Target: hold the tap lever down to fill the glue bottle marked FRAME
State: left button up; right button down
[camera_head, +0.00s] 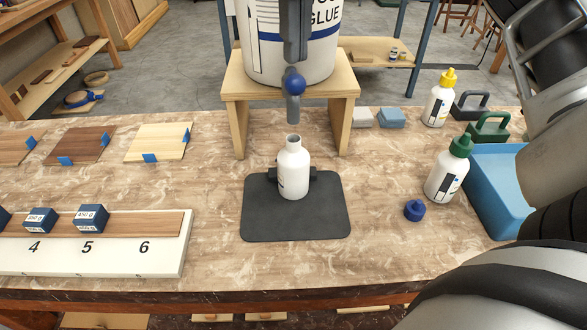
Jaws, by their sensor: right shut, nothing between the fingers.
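A white bottle with an open neck (293,170) stands upright on a dark mat (265,220), against a black holder. Its label is mostly turned away, so I cannot read FRAME. The grey tap spout (293,110) hangs just above its mouth, with no glue stream visible. A blue ball knob (294,85) shows in front of the tap. My right gripper (291,60) appears to point down from the top, fingers shut and empty, at or just above the knob; I cannot tell if they touch. The rest of the lever is hidden. My left gripper is out of view.
The glue bucket (260,60) sits on a wooden stand (240,90). A blue cap (414,210), a green-capped bottle (447,170), a yellow-capped bottle (440,98) and a blue tray (490,190) stand right. A numbered board (120,262) and wood samples lie left.

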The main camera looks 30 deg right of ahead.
aim_at(296, 75)
dwell(0.3)
jog(key=shift+f+b, duration=0.3)
jog(key=shift+f, duration=0.05)
jog(key=shift+f+b, duration=0.4)
jog(key=shift+f, duration=0.05)
jog(key=shift+f+b, duration=0.45)
jog(key=shift+f, duration=0.15)
jog(key=shift+f+b, duration=0.35)
jog(key=shift+f, duration=0.05)
jog(key=shift+f+b, duration=0.45)
jog(key=shift+f, duration=0.15)
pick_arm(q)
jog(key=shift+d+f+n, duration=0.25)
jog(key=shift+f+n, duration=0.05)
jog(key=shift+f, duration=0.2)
pick_arm(e)
jog(key=shift+r, duration=0.1)
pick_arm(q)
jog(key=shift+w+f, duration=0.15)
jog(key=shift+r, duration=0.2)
